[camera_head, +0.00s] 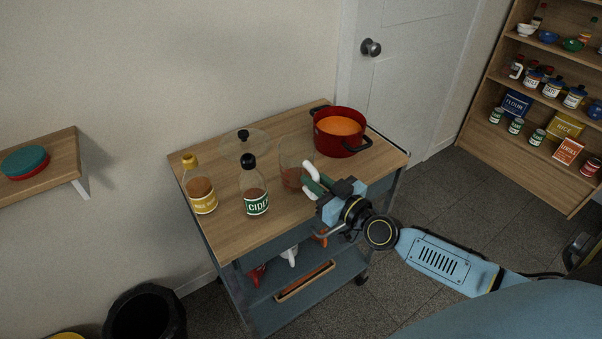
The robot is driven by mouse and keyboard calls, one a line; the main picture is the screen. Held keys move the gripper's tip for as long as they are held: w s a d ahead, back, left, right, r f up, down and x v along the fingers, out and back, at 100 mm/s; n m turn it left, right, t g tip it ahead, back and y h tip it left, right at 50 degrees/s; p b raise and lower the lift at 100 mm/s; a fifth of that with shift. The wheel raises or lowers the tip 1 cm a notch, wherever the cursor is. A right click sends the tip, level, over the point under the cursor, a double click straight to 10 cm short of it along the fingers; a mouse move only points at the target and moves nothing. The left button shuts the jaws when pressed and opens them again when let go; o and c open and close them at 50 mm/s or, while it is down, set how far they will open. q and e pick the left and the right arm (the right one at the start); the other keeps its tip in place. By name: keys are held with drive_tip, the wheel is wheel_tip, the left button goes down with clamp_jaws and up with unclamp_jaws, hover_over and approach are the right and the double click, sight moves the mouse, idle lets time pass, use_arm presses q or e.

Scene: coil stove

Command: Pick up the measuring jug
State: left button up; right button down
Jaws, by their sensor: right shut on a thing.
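The measuring jug (291,178) is a clear vessel with reddish-brown content low inside. It is upright at the middle of the wooden cart top (237,228), and I cannot tell whether its base touches the wood. My right gripper (311,181) reaches in from the right and is shut on the jug at its right side. The fingers and gripper body hide that side and the exact grip. My left gripper is not in view.
A cider bottle (254,190) and a yellow-capped bottle (200,188) stand left of the jug. A glass lid (244,137) lies behind them. A red pot (340,143) with orange content stands behind right. The cart's front strip is clear.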

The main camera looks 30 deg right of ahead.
wheel_tip(320, 180, up, 10)
drive_tip(key=p, duration=0.8)
idle(0.4)
